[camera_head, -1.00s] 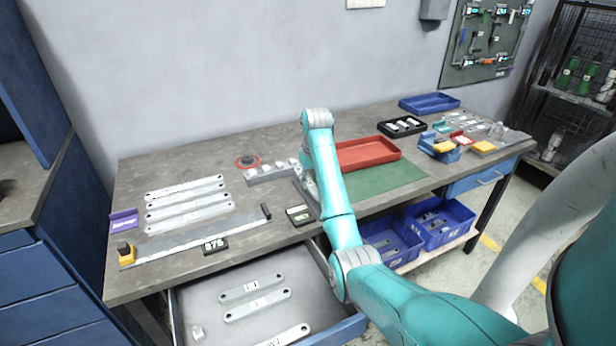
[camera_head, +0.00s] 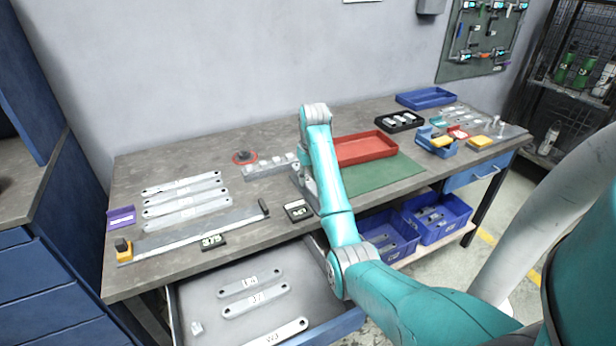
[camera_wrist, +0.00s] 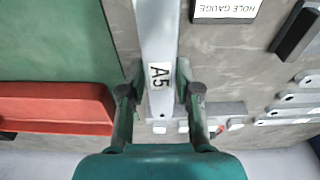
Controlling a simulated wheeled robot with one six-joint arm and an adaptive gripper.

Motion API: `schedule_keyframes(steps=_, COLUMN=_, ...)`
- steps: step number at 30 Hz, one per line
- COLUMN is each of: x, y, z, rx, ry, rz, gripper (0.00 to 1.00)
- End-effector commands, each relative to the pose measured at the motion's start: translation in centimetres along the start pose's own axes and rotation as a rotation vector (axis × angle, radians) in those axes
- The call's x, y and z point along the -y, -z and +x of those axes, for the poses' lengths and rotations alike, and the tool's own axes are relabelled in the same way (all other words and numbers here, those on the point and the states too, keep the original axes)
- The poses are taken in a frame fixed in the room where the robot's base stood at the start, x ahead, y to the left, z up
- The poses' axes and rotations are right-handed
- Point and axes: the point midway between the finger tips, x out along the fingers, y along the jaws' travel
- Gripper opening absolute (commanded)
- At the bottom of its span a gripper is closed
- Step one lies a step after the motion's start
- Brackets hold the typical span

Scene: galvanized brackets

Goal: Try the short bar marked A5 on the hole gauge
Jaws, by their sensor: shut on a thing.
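My gripper (camera_wrist: 158,92) is shut on a grey metal bar marked A5 (camera_wrist: 157,40), with one finger on each side of the label. The bar runs up out of the wrist view. In the head view my arm hides most of the gripper and bar. The grey block with a row of pale pegs (camera_head: 262,172), seemingly the hole gauge, stands just left of my gripper. It also shows beyond the fingers in the wrist view (camera_wrist: 213,110). A plate reading HOLE GAUGE (camera_wrist: 228,9) lies nearer the bench front. I cannot tell whether the bar touches the block.
A red tray (camera_head: 366,147) and green mat (camera_head: 385,174) lie right of my arm. Several long bars (camera_head: 185,200) and a steel rule with a black end (camera_head: 190,235) lie left. An open drawer (camera_head: 215,313) below the bench holds more bars.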

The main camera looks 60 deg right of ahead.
Motion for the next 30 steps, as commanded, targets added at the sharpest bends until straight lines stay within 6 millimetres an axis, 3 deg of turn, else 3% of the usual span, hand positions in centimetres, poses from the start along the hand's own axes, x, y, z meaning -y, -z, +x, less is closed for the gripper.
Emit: schedule_keyframes(steps=30, x=0.01, y=-0.09, z=0.77, rx=0.0, ry=0.0, rz=0.0, gripper=0.0)
